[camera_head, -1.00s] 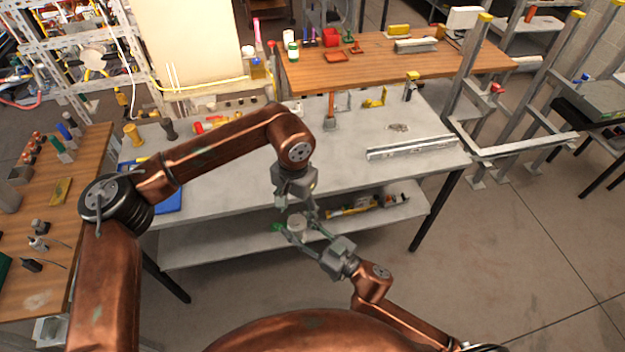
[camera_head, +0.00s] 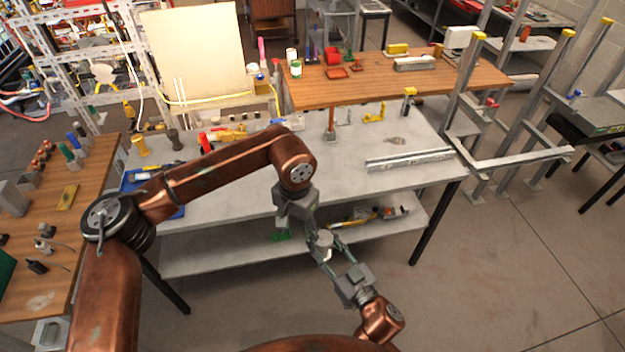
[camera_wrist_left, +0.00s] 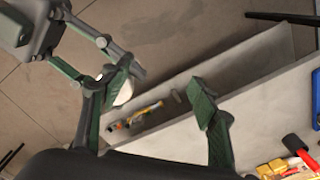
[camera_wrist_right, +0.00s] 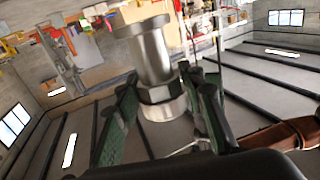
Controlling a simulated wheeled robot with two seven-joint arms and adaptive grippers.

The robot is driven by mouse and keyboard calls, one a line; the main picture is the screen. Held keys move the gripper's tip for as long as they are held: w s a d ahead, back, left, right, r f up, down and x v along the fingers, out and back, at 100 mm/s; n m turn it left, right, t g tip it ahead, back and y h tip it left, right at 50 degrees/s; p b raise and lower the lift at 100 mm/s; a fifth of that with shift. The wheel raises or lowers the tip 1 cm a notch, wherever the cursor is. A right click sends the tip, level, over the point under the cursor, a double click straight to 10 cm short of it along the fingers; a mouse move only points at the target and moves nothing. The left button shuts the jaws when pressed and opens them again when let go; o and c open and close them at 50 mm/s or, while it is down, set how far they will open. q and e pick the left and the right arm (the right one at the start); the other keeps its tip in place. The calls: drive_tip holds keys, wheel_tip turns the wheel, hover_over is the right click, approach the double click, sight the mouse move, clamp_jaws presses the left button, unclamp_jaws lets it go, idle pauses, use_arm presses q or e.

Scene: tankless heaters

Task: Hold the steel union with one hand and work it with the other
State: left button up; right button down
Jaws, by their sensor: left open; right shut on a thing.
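The steel union (camera_head: 325,241) is a short metal cylinder held in the air in front of the grey workbench. In the right wrist view it is large, with a wide pipe end and a hex nut (camera_wrist_right: 158,94). My right gripper (camera_head: 325,250) is shut on it, a green-padded finger on each side. My left gripper (camera_head: 300,238) hangs open and empty just up-left of the union. In the left wrist view its fingers (camera_wrist_left: 163,103) are wide apart. The union (camera_wrist_left: 124,93) shows there as a pale patch, mostly hidden by one finger; contact cannot be told.
The grey workbench (camera_head: 345,166) with a lower shelf (camera_head: 230,247) lies behind the grippers. A metal rail (camera_head: 410,159) lies near its right front. A wooden side table (camera_head: 85,195) with small parts stands at left.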

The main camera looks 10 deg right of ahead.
drive_tip(key=s+d+r+m+t+h, duration=0.1)
drive_tip(key=d+r+m+h, duration=0.1)
drive_tip(key=d+m+h, duration=0.2)
drive_tip(key=shift+d+r+h, duration=0.25)
drive_tip(key=shift+d+h, duration=1.15)
drive_tip(key=shift+d, duration=1)
